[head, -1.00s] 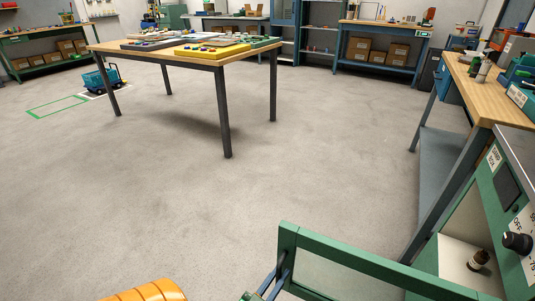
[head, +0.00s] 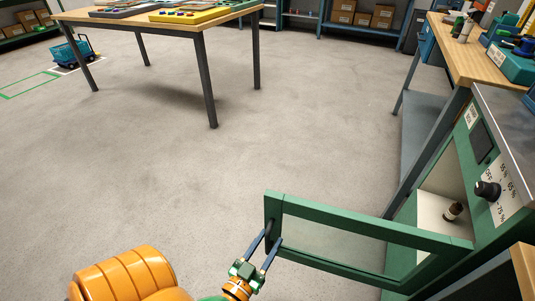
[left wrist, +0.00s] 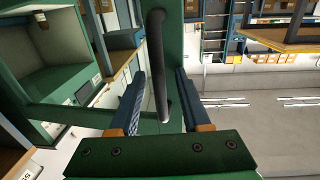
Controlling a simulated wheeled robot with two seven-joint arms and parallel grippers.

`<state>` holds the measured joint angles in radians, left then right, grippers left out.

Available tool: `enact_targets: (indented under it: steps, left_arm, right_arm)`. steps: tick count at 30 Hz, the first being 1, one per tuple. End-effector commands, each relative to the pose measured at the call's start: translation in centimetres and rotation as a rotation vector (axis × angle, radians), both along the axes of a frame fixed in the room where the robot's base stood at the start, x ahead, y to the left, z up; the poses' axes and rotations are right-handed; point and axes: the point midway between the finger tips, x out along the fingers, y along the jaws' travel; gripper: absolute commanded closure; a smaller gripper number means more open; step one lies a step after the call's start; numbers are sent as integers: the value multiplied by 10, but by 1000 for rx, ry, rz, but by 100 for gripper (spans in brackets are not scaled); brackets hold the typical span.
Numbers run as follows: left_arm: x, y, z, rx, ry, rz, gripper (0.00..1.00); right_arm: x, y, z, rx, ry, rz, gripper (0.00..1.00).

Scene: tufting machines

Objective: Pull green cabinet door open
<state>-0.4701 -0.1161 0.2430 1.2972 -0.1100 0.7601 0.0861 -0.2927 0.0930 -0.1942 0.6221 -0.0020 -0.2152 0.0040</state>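The green cabinet (head: 462,172) stands at the right in the head view, with a dark knob and dial on its front. Its door (head: 350,229), a green frame around a clear pane, stands wide open into the room. A small brown bottle (head: 453,211) shows in the pale interior. My left gripper (head: 273,240) is at the door's free edge. In the left wrist view, the dark bar handle (left wrist: 157,55) passes between its two fingers (left wrist: 162,85), with gaps visible on both sides; the gripper looks open around it. My right gripper is not in view.
A wood-topped workbench (head: 455,50) stands beyond the cabinet at right. A table with yellow and grey trays (head: 200,30) stands at the back left, and a blue cart (head: 70,52) is left of it. The floor between is clear.

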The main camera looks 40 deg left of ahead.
Motion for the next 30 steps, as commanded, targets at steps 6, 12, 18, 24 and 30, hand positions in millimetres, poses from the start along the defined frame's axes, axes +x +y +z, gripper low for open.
enact_targets:
  steps: [6, 12, 18, 24, 30]
  left_arm:
    - [-17, -3, -1, -1, 4, 0, 53]
    - [-58, -11, -1, -1, 4, 0, 53]
    - [-70, -14, 0, 0, 0, 0, 53]
    - [-70, -14, 0, 0, 0, 0, 53]
    - [-68, -18, -14, -17, 49, -12, 53]
  right_arm:
    - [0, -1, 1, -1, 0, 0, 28]
    - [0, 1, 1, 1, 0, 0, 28]
    - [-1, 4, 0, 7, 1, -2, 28]
    - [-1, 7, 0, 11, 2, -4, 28]
    - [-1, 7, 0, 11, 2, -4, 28]
